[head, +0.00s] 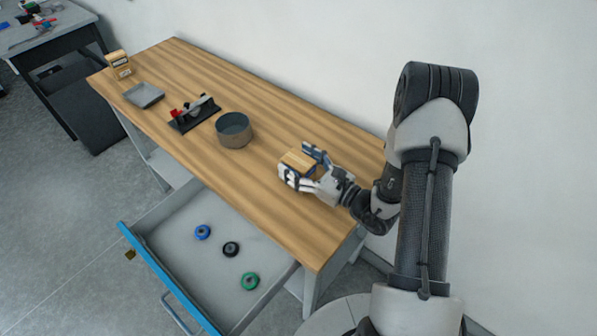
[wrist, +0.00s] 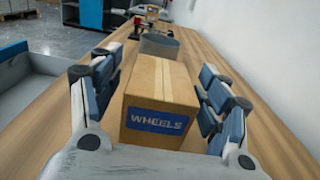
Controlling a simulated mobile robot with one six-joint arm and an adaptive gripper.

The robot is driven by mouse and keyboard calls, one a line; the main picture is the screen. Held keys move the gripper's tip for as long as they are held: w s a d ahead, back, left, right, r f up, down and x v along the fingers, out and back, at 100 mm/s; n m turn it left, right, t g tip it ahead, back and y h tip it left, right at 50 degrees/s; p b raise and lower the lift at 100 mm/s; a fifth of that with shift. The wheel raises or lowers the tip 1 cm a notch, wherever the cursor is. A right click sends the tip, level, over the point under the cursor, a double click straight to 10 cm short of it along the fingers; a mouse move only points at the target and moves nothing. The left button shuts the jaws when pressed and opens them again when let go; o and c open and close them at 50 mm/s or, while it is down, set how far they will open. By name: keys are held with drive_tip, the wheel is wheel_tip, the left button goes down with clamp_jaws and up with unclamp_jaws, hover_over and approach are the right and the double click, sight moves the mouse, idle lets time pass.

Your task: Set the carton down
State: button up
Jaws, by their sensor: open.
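The carton (head: 297,160) is a small brown cardboard box near the right end of the wooden workbench. In the wrist view the carton (wrist: 160,96) stands upright on the bench top, with a blue label reading "WHEELS" on its near face. My gripper (head: 303,165) is around the carton, one finger on each side. In the wrist view my gripper (wrist: 160,100) is open, with a visible gap on the right side; the left fingers are close to the carton, and I cannot tell if they touch it.
A round grey bin (head: 234,130) stands behind the carton, then a black device (head: 195,114), a grey tray (head: 143,95) and another box (head: 119,64). The open drawer (head: 180,225) holds blue, black and green rolls. A wall runs along the bench's back edge.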

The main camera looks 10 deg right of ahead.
drive_tip(key=shift+c, duration=0.4)
drive_tip(key=c, duration=1.2)
drive_tip(key=shift+c, duration=0.9)
drive_tip(key=shift+r, duration=0.1)
